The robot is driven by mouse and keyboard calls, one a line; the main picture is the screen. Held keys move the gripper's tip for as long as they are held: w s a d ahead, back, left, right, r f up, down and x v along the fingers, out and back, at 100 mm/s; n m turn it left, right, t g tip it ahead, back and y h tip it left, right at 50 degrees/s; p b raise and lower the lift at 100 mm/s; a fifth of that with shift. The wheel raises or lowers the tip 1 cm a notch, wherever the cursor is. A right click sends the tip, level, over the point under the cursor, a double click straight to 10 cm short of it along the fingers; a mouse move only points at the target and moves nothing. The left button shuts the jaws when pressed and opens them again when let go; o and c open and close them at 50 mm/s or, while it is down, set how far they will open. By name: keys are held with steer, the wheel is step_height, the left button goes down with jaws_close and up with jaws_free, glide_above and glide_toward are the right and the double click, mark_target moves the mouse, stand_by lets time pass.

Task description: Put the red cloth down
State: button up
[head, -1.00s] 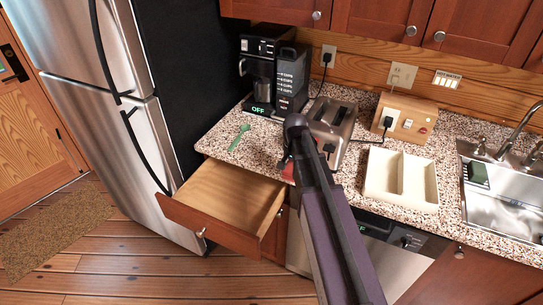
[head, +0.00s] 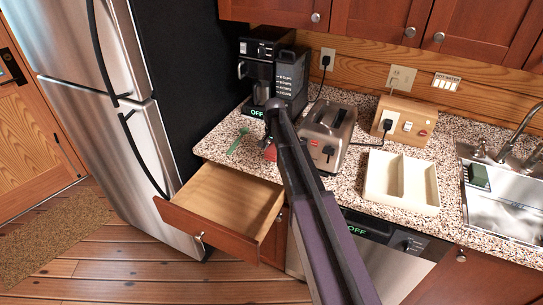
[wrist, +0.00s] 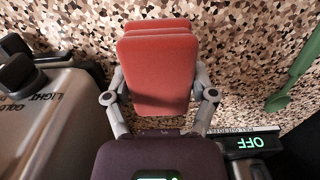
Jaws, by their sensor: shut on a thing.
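The red cloth (wrist: 158,72) is a folded, layered red piece between the two fingers of my gripper (wrist: 160,100) in the wrist view. My gripper is shut on it and holds it over the speckled countertop (wrist: 255,30). In the head view a small part of the red cloth (head: 270,152) shows beside my arm, between the coffee maker and the toaster. My arm hides the rest of it and most of the gripper there. I cannot tell whether the cloth touches the counter.
The toaster (head: 326,135) stands close to the right of my arm, the coffee maker (head: 272,75) behind it. A green utensil (head: 238,140) lies to the left. An empty drawer (head: 225,200) is open below. A cream divided tray (head: 402,207) and the sink (head: 505,205) are further right.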

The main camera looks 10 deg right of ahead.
mark_target(272, 145)
steer(key=shift+w, duration=0.2)
steer(key=shift+w+a, duration=0.2)
steer(key=shift+w, duration=0.4)
step_height(272, 145, down, 4)
steer(key=b, duration=0.3)
steer(key=shift+r+b, duration=0.15)
steer(key=shift+b, duration=0.2)
steer(key=o, duration=0.9)
steer(key=shift+r, duration=0.1)
step_height(272, 145, up, 12)
steer(key=p, duration=1.2)
